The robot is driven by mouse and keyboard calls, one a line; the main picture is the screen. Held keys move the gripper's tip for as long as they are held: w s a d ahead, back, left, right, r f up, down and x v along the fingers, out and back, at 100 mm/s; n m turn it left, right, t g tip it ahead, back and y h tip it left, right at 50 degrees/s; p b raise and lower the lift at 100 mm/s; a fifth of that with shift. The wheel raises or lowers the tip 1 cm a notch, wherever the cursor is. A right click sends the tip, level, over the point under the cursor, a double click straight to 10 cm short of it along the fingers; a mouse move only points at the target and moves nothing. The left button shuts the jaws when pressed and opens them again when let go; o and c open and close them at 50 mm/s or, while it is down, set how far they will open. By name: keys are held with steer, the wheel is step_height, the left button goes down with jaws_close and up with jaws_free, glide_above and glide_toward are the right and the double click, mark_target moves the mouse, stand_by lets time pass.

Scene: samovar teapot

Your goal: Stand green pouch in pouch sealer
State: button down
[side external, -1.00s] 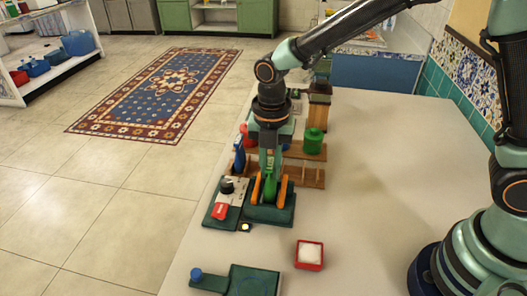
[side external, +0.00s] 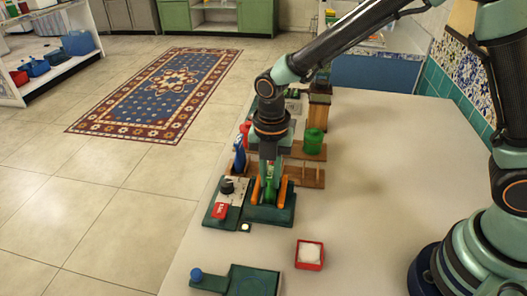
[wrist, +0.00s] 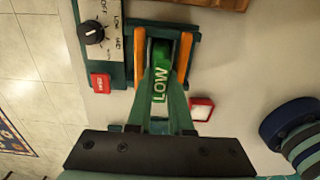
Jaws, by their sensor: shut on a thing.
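The pouch sealer (side external: 266,216) has a dark green base and two orange bars. The pouch is between the bars, low over the base. The fingers hide part of it, and I cannot tell if its bottom touches the base. The sealer's dial (wrist: 91,32), with a scale reading OFF, LOW and more, and its red button (wrist: 101,83) are at the left.
A wooden rack (side external: 308,176) and a green canister (side external: 314,142) stand close behind the sealer. A blue pouch-like item (side external: 239,156) stands behind the control panel. A red box with white contents (side external: 310,254) and a green board (side external: 252,281) lie in front.

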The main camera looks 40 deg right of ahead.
steer(key=shift+f, duration=0.45)
steer(key=c, duration=0.7)
jaws_free()
steer(key=shift+c, duration=0.2)
step_height(320, 180, up, 12)
steer(key=s+d+r+m+t, duration=0.2)
steer(key=d+m, duration=0.6)
steer(key=m, duration=0.5)
steer(key=s+d+r+m+t, duration=0.3)
steer(key=s+d+m, duration=0.4)
steer(key=m, duration=0.7)
steer(key=shift+s+d+r+t, duration=0.15)
steer(key=shift+d+r+t, duration=0.15)
steer(key=shift+d+r, duration=0.35)
